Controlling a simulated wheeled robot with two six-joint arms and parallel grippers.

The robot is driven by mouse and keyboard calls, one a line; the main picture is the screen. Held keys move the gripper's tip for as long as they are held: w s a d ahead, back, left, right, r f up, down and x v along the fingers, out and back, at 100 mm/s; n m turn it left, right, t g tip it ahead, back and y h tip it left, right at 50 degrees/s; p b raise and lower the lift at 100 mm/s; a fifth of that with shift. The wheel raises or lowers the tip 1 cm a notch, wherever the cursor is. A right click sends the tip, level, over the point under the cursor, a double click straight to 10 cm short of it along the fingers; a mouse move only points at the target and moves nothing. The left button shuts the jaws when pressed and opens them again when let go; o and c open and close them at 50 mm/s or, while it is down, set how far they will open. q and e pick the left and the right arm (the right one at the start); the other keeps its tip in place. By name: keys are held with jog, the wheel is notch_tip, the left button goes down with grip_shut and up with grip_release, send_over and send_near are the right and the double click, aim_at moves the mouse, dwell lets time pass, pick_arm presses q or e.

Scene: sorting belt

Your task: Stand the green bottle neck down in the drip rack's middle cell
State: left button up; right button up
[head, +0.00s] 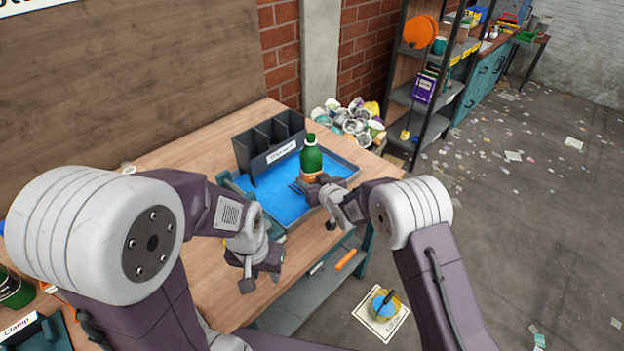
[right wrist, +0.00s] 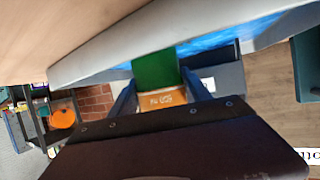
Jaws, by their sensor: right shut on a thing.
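In the right wrist view the bottle (right wrist: 155,66) sits between the two fingers. The dark grey drip rack (head: 262,165) is behind and left of the bottle, with a row of cells and a white label on its front. Its cell bottoms are hidden. My left gripper (head: 262,275) is empty near the bench's front edge, its fingers apart.
A blue-floored tray (head: 283,205) with grey rims lies on the wooden bench (head: 200,145), under the bottle and in front of the rack. A heap of crushed cans (head: 352,125) is behind at right. Another green bottle (head: 14,290) is at the far left.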

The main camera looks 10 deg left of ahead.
jog(key=shift+f, duration=0.15)
jog(key=o, duration=1.5)
jog(key=shift+c, duration=0.2)
jog(key=shift+r, duration=0.2)
jog(key=shift+s+d+r, duration=0.1)
jog(key=shift+s+d, duration=0.05)
jog(key=v, duration=1.1)
jog(key=shift+s+d, duration=0.15)
jog(key=shift+s, duration=0.05)
